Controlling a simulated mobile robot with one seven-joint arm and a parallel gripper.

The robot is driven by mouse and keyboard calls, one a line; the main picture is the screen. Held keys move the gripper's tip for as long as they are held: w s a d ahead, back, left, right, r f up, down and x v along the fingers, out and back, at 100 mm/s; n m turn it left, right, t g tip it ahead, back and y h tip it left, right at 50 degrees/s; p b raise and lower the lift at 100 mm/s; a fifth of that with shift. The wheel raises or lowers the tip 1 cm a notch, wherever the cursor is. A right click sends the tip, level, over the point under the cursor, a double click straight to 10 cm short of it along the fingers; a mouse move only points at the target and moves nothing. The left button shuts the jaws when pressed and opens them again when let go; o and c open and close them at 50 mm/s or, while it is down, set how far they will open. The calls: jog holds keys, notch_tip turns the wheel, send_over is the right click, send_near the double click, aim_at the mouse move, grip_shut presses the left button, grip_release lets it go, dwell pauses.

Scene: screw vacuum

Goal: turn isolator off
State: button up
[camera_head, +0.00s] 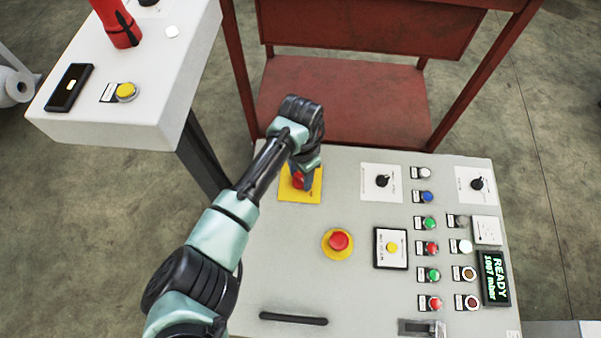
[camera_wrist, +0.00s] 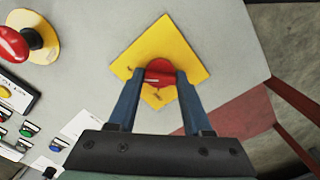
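The isolator is a red rotary knob (camera_head: 298,180) on a square yellow plate (camera_head: 286,194) at the far left corner of the grey control panel. In the wrist view the red knob (camera_wrist: 160,70) sits between the two blue fingers of my gripper (camera_wrist: 160,76), in front of the yellow plate (camera_wrist: 192,55). My gripper (camera_head: 303,176) points down at the knob in the head view and partly hides it. One fingertip is on each side of the knob, very close to it. Whether they press on it is not clear. The knob's pointing direction is partly hidden.
A red emergency button (camera_head: 339,241) on a yellow disc is nearer me on the panel. Right of it are a yellow button (camera_head: 392,247), several coloured buttons, two black rotary switches and a READY display (camera_head: 495,278). A red metal frame (camera_head: 340,100) stands behind; a white cabinet (camera_head: 150,70) is left.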

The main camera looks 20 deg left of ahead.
grip_shut()
